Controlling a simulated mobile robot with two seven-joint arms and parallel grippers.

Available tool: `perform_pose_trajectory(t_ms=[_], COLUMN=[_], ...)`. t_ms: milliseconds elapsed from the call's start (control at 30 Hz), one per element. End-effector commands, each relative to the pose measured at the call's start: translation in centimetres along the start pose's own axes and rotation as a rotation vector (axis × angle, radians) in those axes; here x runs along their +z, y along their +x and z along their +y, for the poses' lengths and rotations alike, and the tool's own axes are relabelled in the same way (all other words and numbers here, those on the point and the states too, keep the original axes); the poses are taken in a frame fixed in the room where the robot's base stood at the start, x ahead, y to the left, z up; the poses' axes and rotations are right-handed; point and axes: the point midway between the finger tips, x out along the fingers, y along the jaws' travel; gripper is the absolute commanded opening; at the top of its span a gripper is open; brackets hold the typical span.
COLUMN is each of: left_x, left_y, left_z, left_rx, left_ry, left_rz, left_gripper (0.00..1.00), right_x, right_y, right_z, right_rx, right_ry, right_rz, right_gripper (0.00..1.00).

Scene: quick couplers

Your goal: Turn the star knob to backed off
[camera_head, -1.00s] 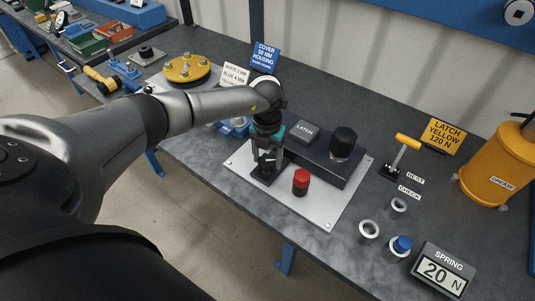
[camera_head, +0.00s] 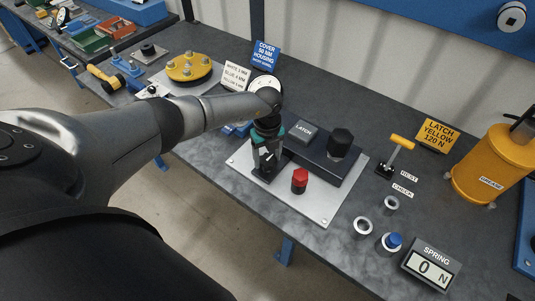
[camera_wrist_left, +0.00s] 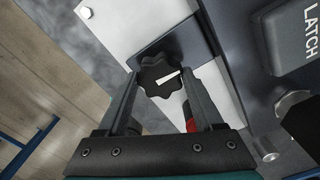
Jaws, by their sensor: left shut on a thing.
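The black star knob (camera_wrist_left: 161,77) with a white pointer mark sits on a dark block on the light plate (camera_head: 312,211). In the left wrist view its pointer slants up to the right. My left gripper (camera_wrist_left: 163,88) has one finger on each side of the knob and is shut on it. In the head view my left gripper (camera_head: 266,160) reaches down at the left end of the fixture and hides most of the knob. The spring display (camera_head: 430,268) reads 0 N. My right gripper is not in view.
A red hex cap (camera_head: 300,181) stands close to the right of my left gripper. Behind are the block marked LATCH (camera_head: 303,131) and a black hex cap (camera_head: 340,142).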

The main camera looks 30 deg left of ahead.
Motion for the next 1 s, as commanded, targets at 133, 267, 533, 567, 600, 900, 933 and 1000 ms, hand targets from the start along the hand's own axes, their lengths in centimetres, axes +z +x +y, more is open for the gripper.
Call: perform_pose_trajectory(t_ms=[133, 267, 533, 567, 600, 900, 933, 1000], left_x=[0.17, 0.18, 0.19, 0.19, 0.19, 0.12, 0.10, 0.08], left_y=[-0.21, -0.18, -0.15, -0.15, -0.15, -0.10, -0.09, -0.06], left_z=[-0.06, -0.06, -0.07, -0.07, -0.07, -0.05, -0.05, -0.04], left_rx=[-0.002, -0.002, -0.003, -0.003, -0.003, -0.002, -0.002, -0.001], left_ry=[-0.045, -0.064, -0.074, -0.074, -0.074, -0.072, -0.071, -0.071], left_rz=[-0.003, -0.003, -0.003, -0.003, -0.003, -0.002, -0.002, -0.001], left_gripper=[0.13, 0.13, 0.13, 0.13, 0.13, 0.91, 0.94, 0.98], right_x=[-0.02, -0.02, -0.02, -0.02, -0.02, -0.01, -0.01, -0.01], right_y=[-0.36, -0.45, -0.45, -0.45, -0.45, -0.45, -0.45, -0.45], right_z=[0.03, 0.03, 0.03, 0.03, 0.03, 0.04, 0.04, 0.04], right_rx=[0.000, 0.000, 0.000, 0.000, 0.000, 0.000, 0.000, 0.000], right_ry=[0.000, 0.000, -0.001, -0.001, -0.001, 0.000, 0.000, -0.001], right_rz=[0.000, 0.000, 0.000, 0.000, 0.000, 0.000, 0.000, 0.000], right_gripper=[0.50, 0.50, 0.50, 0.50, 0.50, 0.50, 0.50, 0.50])
